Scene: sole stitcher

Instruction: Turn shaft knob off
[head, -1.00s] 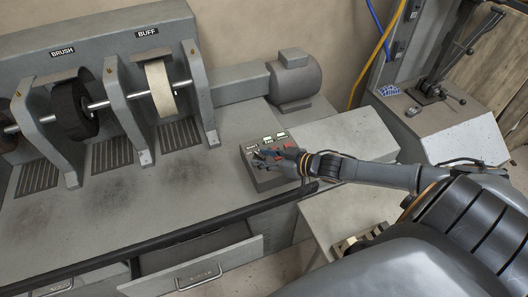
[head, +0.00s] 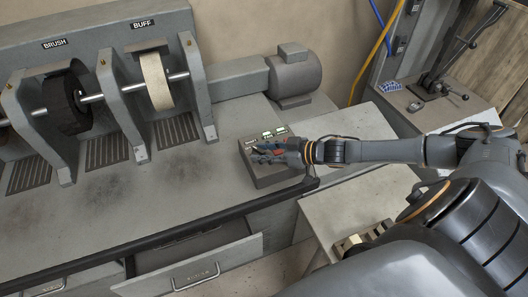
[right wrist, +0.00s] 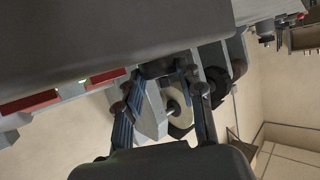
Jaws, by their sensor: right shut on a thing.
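The control box (head: 268,181) sits at the right end of the machine bench in the head view. It has small green-lit labels and red parts on top. My right gripper (head: 262,151) reaches over it from the right. In the right wrist view its two fingers are on either side of a dark knob (right wrist: 157,68) on the box face, and the gripper (right wrist: 160,82) is shut on it. The fingers hide most of the knob in the head view, so its pointer direction cannot be told. My left gripper is not in view.
The black brush wheel (head: 70,103) and the pale buff wheel (head: 157,82) sit on a shaft at left. A grey motor (head: 293,76) stands behind the box. A dark rail (head: 215,223) runs along the bench front, above an open drawer (head: 190,268).

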